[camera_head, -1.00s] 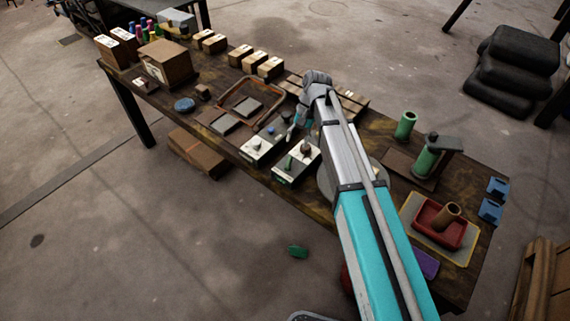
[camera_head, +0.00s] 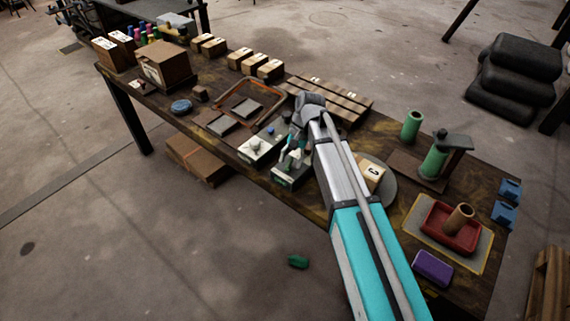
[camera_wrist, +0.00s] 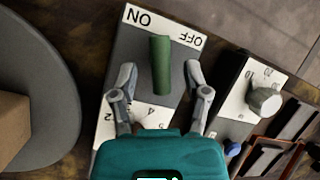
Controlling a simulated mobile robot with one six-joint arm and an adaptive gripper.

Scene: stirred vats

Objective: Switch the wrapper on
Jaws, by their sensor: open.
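A grey control box (camera_head: 287,180) stands at the table's front edge, partly hidden by my gripper in the head view. In the wrist view the box (camera_wrist: 129,54) has a white plate marked ON at left and OFF at right, and a numbered plate partly hidden by my gripper. A green lever (camera_wrist: 161,65) stands out from the box near the middle of the ON/OFF plate; its exact setting is hard to tell. My gripper (camera_wrist: 161,76) is open, with one finger on each side of the lever and gaps showing. It also shows in the head view (camera_head: 291,156).
A round grey turntable (camera_wrist: 55,75) bearing a carton (camera_head: 370,173) is on the other side. A green roll (camera_head: 434,162) and a red tray (camera_head: 437,236) stand farther right.

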